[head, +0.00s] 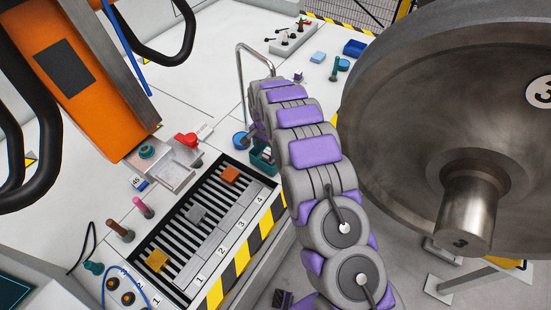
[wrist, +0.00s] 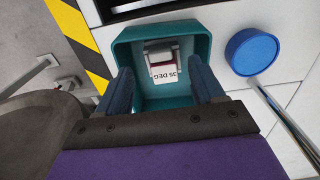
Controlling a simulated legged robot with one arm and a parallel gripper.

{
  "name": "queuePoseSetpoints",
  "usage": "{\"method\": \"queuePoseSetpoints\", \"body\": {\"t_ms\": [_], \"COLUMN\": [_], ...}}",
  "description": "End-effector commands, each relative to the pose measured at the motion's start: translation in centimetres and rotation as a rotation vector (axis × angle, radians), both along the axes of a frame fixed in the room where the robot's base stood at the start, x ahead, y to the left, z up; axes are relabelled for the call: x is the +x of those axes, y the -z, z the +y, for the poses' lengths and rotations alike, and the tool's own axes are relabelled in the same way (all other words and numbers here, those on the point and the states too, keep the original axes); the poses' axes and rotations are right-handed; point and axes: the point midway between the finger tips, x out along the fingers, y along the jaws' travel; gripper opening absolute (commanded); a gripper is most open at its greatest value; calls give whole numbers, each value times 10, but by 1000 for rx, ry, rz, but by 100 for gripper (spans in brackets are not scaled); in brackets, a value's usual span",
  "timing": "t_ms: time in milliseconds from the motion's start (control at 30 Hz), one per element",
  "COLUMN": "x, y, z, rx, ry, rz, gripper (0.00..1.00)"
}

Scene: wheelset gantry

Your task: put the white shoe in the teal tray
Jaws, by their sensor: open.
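The teal tray (wrist: 125,62) is an open box in the upper middle of the wrist view. A white and grey piece (wrist: 163,64) with a dark red band and a label reading "35 DEG" lies inside it; it looks like the white shoe. My gripper (wrist: 165,88) is open, with its two dark blue fingers apart at the near side of the tray. The piece shows between and beyond the fingertips, with a gap on both sides. In the head view the teal tray (head: 262,160) shows partly behind my arm; its contents and the gripper's fingers are hidden there.
A blue round container (wrist: 252,52) stands right of the tray, near a metal pipe (wrist: 287,120). A slotted, numbered rack (head: 200,215) with a yellow-black edge lies left of my arm. A large steel wheel (head: 450,110) fills the right side.

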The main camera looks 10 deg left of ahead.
Motion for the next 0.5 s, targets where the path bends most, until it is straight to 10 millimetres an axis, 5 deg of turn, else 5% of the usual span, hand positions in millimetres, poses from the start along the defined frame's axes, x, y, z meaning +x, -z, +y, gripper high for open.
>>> {"method": "queuePoseSetpoints", "body": {"t_ms": [333, 500], "x": [0, -4], "y": [-9, -38], "z": [0, -20], "rx": [-2, 2], "ry": [-2, -17], "rz": [1, 8], "gripper": [68, 68]}}
